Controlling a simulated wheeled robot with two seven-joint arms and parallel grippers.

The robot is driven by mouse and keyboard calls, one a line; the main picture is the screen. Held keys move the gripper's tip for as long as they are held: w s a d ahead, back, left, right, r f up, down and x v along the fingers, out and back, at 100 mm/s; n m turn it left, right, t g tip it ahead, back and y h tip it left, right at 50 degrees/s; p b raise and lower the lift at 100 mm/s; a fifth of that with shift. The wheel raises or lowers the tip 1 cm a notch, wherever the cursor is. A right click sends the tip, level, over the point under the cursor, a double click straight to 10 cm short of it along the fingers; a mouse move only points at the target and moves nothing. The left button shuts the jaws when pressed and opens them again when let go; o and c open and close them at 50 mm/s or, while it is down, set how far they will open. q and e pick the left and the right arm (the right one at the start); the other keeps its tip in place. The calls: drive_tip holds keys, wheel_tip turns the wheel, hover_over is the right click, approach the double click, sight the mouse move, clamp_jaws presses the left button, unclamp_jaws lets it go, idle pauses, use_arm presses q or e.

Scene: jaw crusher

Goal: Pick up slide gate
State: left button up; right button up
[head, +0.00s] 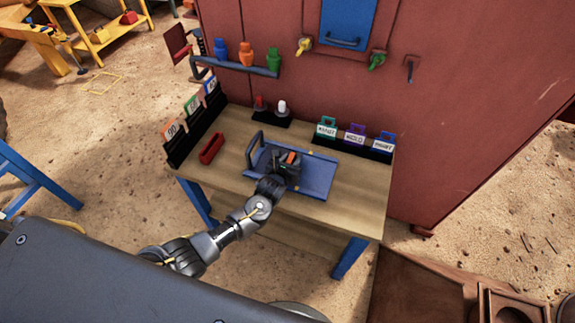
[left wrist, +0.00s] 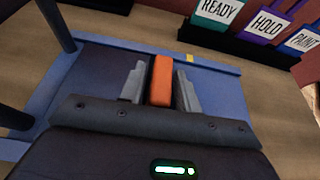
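A blue plate (head: 318,181), which looks like the slide gate, lies flat on the wooden table, with an upright dark blue bar handle (head: 253,147) at its left end. It also shows in the left wrist view (left wrist: 95,65). My left gripper (head: 288,160) is over the plate's middle. Its two grey fingers stand close on both sides of an orange block (left wrist: 161,80) and seem shut on it. The block's lower part is hidden, so I cannot tell if it is fixed to the plate. My right gripper is not in view.
The wooden table (head: 345,205) has labelled cards in a rack (head: 380,155) at the back right and more at the left. A red tray (head: 212,148) lies left of the plate. A red machine wall (head: 455,110) stands behind, with a blue panel (head: 347,20).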

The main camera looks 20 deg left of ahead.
use_arm(q)
clamp_jaws()
idle(1.0)
drive_tip(key=shift+w+r, duration=0.1)
drive_tip(key=shift+r, duration=0.05)
